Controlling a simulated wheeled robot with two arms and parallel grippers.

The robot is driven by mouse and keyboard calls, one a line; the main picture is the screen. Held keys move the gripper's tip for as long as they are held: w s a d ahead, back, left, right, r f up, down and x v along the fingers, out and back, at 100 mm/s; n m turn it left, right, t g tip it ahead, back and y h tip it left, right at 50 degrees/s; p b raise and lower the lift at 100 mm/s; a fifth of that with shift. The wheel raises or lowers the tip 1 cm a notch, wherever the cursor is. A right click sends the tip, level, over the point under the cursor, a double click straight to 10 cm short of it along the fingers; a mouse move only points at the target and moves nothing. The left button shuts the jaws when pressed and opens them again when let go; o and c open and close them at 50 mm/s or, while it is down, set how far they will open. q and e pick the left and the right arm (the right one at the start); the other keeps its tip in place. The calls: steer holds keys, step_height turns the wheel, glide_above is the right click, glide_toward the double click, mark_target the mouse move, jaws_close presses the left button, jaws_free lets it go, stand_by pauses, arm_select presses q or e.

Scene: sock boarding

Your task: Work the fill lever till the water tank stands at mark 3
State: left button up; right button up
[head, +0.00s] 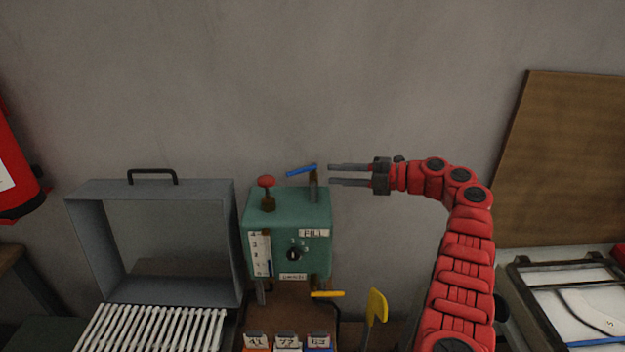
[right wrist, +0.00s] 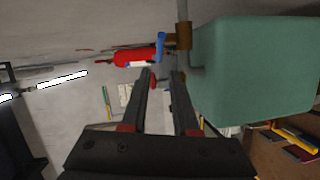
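The green water tank (head: 288,232) stands against the wall, with a sign reading FILL on its front. My left gripper is out of view.
A red-knobbed lever (head: 266,182) rises from the tank's top left, and a black dial (head: 293,254) is on its front. A grey frame (head: 87,240) with white slats stands left. A yellow paddle (head: 376,306) and labelled bins (head: 288,342) are below. The wall space above is clear.

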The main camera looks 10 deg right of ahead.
steer(key=f+b+v, duration=0.1)
steer(key=v, duration=0.5)
steer(key=shift+r, duration=0.5)
steer(key=shift+d, duration=0.15)
stand_by(1.0)
